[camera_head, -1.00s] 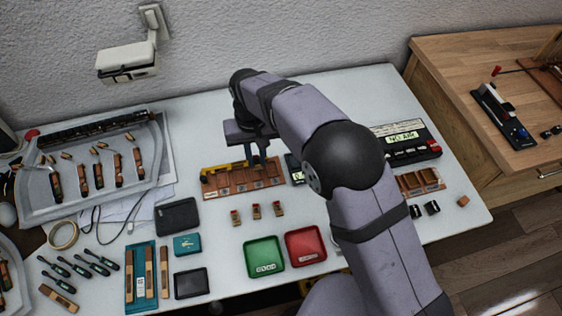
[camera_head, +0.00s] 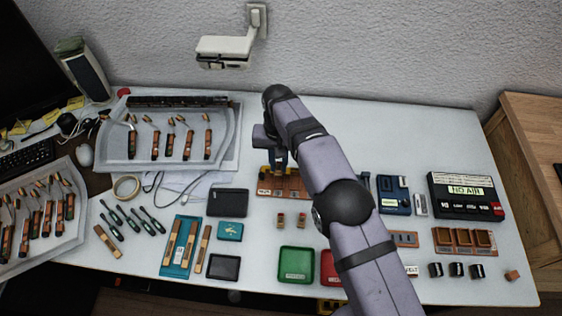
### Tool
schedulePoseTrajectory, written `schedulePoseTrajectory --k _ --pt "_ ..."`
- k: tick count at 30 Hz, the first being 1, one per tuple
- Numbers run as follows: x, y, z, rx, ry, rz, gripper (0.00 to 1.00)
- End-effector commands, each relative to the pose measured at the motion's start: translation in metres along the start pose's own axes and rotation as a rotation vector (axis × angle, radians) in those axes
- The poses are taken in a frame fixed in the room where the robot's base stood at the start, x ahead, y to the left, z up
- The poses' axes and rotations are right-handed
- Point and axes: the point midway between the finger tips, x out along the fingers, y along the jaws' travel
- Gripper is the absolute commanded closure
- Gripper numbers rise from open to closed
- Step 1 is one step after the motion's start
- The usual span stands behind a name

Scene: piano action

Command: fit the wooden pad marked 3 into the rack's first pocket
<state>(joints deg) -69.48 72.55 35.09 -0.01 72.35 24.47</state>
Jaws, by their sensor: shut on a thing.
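The rack (camera_head: 268,190) is a reddish-brown wooden strip with pockets, lying at mid-table. My arm covers its right part. My gripper (camera_head: 278,170) points down over the left part of the rack. Its jaws are shut on a small piece, taken as the wooden pad, which is mostly hidden by the fingers and too small to read. I cannot tell whether the pad is inside a pocket or just above it. Two small wooden blocks, a left one (camera_head: 281,220) and a right one (camera_head: 302,220), stand in front of the rack; their marks are not readable.
A green tray (camera_head: 296,265) and a partly covered red tray (camera_head: 330,268) lie in front. A black pad (camera_head: 228,203) lies left of the rack. A blue device (camera_head: 394,197) and a box reading NO AIR (camera_head: 465,196) stand to the right. Clear table lies behind the rack.

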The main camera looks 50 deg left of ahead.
Motion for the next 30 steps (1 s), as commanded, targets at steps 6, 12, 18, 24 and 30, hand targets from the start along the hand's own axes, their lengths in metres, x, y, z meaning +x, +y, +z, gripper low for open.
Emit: schedulePoseTrajectory --k 6,12,18,24,30 --pt "0.009 0.0 0.0 0.0 0.0 0.0 1.0" --pt "0.023 0.0 0.0 0.0 -0.001 0.0 1.0" --pt "0.038 0.001 0.001 0.0 -0.001 0.001 1.0" --pt "0.05 0.001 0.0 0.0 0.0 0.0 1.0" --pt "0.054 0.0 0.0 0.0 0.001 0.0 1.0"
